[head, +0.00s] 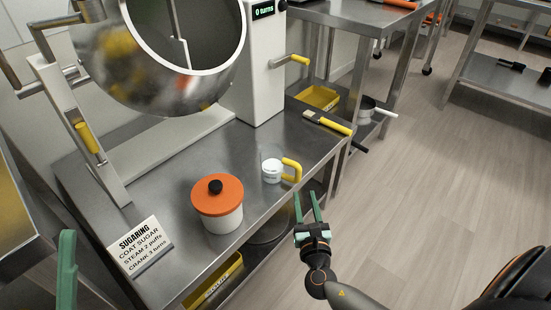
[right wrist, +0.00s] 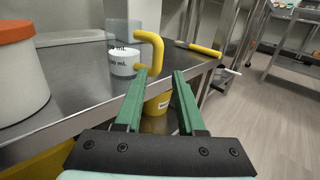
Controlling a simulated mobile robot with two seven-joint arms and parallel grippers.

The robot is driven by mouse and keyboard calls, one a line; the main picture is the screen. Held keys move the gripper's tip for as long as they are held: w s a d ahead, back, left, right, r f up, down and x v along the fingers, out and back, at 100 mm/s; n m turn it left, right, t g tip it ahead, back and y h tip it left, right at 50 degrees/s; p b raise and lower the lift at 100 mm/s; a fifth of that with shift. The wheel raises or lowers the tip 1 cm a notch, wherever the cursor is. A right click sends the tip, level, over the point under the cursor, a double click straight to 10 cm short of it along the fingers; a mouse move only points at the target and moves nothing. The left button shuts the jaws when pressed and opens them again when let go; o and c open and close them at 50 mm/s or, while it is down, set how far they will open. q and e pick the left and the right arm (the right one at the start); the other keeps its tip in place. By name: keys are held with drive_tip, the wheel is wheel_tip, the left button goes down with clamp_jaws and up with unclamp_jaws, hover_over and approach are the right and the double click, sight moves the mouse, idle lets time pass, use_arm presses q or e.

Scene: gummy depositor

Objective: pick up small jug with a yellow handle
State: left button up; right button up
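The small jug (head: 272,170) is white with a yellow handle (head: 292,169) on its right side. It stands upright on the steel table near its front edge. In the right wrist view the jug (right wrist: 122,62) and its yellow handle (right wrist: 156,48) are just beyond my fingers. My right gripper (head: 308,207) is open and empty, in front of the table edge and short of the handle. It also shows open in the right wrist view (right wrist: 162,90). Only a green finger of my left gripper (head: 66,270) shows at the lower left of the head view.
A white pot with an orange lid (head: 217,196) stands left of the jug. A sugaring sign (head: 140,247) stands at the front left. A steel drum (head: 165,60) is behind, with a yellow-handled brush (head: 328,122) to the right. Bare floor lies at the right.

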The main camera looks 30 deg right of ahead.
sight(300, 176)
drive_tip(key=b+x, duration=0.1)
drive_tip(key=x, duration=0.6)
drive_tip(key=shift+w+b, duration=0.2)
drive_tip(key=shift+b, duration=0.1)
drive_tip(key=x, duration=0.1)
drive_tip(key=b+x, duration=0.1)
drive_tip(key=x, duration=0.1)
drive_tip(key=b+x, duration=0.1)
drive_tip(key=x, duration=0.1)
drive_tip(key=shift+w+f, duration=0.2)
drive_tip(key=shift+f, duration=0.1)
use_arm(q)
drive_tip(key=shift+w+d+f+n, duration=0.1)
drive_tip(key=shift+f+n, duration=0.05)
drive_tip(key=shift+f, duration=0.8)
drive_tip(key=shift+w+d+f+n, duration=0.1)
drive_tip(key=shift+f+n, duration=0.05)
drive_tip(key=shift+f, duration=0.8)
use_arm(e)
clamp_jaws()
